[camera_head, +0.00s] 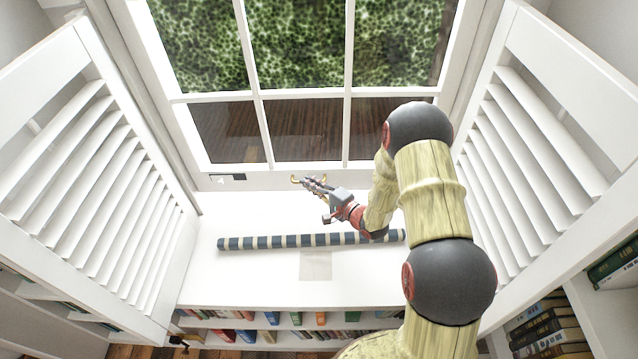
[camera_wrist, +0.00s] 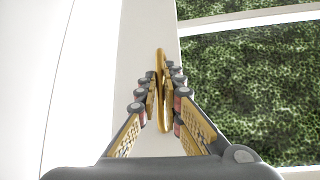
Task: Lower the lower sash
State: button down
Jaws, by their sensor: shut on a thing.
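The white lower sash (camera_head: 264,183) fills the back of the view, with its bottom rail just above the white sill. I cannot tell how wide any gap beneath it is. A brass handle (camera_head: 295,180) sits on the bottom rail near its middle. In the wrist view the handle (camera_wrist: 161,115) is a slim gold bar between the fingers. My gripper (camera_head: 307,182) reaches it from the right, and in the wrist view its fingers (camera_wrist: 163,82) are closed around the bar. The fingers hide part of the handle.
A dark and cream striped roll (camera_head: 270,242) lies across the sill (camera_head: 235,285) below my gripper. A pale flat square (camera_head: 315,266) lies in front of it. Slatted shutters stand at left (camera_head: 100,190) and right (camera_head: 530,150). A small black fitting (camera_head: 232,177) is left of the handle.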

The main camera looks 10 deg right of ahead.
dwell(0.4)
notch_tip(320, 180, down, 8)
jog(key=b, duration=0.3)
jog(key=shift+f+b, duration=0.25)
jog(key=shift+b, duration=0.1)
jog(key=shift+f, duration=0.3)
jog(key=c, duration=2.2)
grip_release()
jog(key=shift+f, duration=0.1)
jog(key=v, duration=1.2)
jog(key=shift+s, duration=0.2)
